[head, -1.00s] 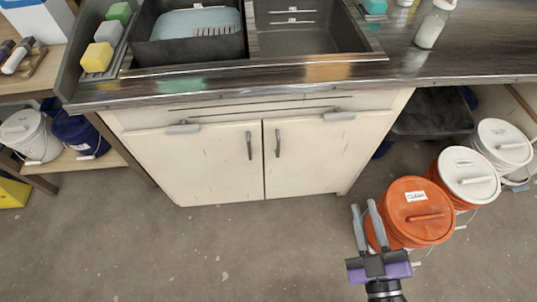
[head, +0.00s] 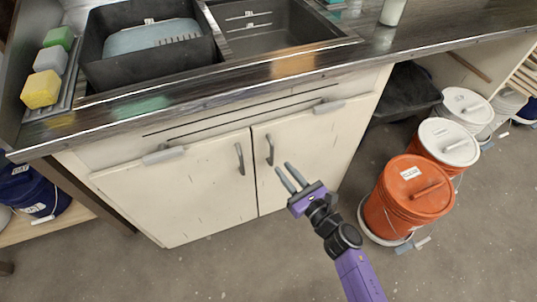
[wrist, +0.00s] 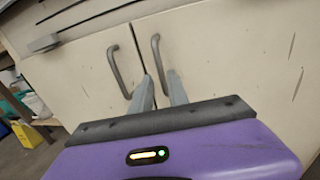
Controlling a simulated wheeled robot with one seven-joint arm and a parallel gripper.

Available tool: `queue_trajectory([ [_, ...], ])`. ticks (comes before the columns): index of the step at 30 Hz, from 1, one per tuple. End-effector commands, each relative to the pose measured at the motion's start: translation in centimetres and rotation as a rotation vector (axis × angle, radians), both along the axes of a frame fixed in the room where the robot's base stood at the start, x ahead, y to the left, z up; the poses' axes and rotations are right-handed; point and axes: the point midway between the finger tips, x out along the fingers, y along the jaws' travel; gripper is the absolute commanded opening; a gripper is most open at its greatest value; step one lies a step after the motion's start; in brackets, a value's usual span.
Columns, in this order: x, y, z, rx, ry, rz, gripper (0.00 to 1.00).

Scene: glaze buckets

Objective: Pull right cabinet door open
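The right cabinet door (head: 315,150) is cream and shut under the sink counter, with a dark vertical bar handle (head: 269,150) near its left edge. The left cabinet door (head: 190,190) is shut beside it, with its own handle (head: 240,158). My gripper (head: 286,176) is open and empty in front of the right door, a little below its handle. In the wrist view, the right door's handle (wrist: 157,58) lies ahead between and above my fingertips (wrist: 160,88), with its lower end close to them. I cannot tell whether they touch it.
An orange bucket (head: 408,195) stands on the floor right of the cabinet, with white-lidded buckets (head: 448,142) behind it. Another bucket (head: 30,190) is under the left shelf. Floor in front of the doors is clear. The counter edge (head: 200,90) overhangs the doors.

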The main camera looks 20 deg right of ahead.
Motion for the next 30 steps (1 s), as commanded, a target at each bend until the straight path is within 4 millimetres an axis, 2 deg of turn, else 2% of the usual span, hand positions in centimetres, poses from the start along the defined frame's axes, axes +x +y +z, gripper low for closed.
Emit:
queue_trajectory([
  [16, 6.7, 1.4, 0.0, -0.006, -0.002, 0.0, 0.21],
  [21, 7.5, 1.6, 0.0, -0.006, -0.001, 0.0, 0.21],
  [28, 7.6, 1.6, 0.0, -0.006, -0.001, 0.0, 0.21],
  [30, 7.5, 1.5, 0.0, -0.006, -0.001, 0.0, 0.09],
])
